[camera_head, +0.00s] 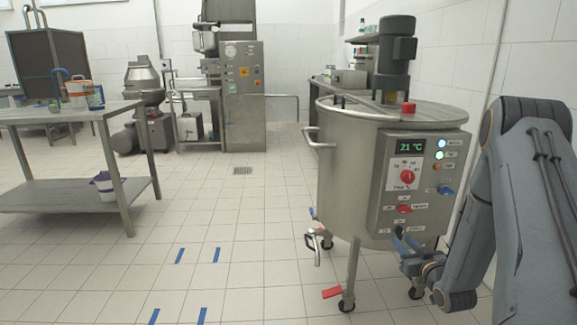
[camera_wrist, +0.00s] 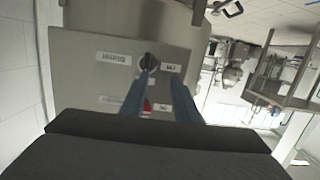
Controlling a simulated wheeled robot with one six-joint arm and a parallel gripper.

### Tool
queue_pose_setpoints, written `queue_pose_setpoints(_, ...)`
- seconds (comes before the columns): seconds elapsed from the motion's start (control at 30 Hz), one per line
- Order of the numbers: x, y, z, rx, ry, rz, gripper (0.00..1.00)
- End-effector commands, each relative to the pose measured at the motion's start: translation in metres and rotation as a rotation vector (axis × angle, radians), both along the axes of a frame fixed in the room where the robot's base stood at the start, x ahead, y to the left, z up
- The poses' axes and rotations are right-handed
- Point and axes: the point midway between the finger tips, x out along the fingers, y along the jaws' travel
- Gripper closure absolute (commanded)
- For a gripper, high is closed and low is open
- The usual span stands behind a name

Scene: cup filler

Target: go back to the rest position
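My gripper (camera_head: 405,242) is in front of the lower part of the control panel (camera_head: 412,165) on a steel tank (camera_head: 345,165). In the wrist view, its two blue fingers (camera_wrist: 158,78) stand apart with nothing held between them. Beyond the fingertips is the grey panel (camera_wrist: 90,75), with a black knob (camera_wrist: 148,62) and small white labels. A red part (camera_wrist: 147,105) shows between the fingers, partly hidden. I cannot tell whether a fingertip touches the panel.
The panel carries a lit display (camera_head: 411,145), a red dial (camera_head: 407,177), a red switch (camera_head: 404,208) and a blue switch (camera_head: 446,190).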

Motion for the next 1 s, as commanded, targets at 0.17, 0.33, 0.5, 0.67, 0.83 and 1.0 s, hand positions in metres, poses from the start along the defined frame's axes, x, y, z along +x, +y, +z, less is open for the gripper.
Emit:
queue_pose_setpoints(0.17,0.019,0.046,0.035,-0.06,0.179,0.016,0.72)
queue_pose_setpoints(0.33,0.012,0.091,0.063,-0.101,0.353,0.019,0.72)
queue_pose_setpoints(0.5,-0.016,0.137,0.092,-0.128,0.523,0.021,0.72)
queue_pose_setpoints(0.67,-0.061,0.181,0.117,-0.143,0.684,0.03,0.72)
queue_pose_setpoints(0.83,-0.126,0.225,0.142,-0.148,0.854,0.053,0.72)
queue_pose_setpoints(1.0,-0.205,0.265,0.164,-0.152,1.027,0.089,0.72)
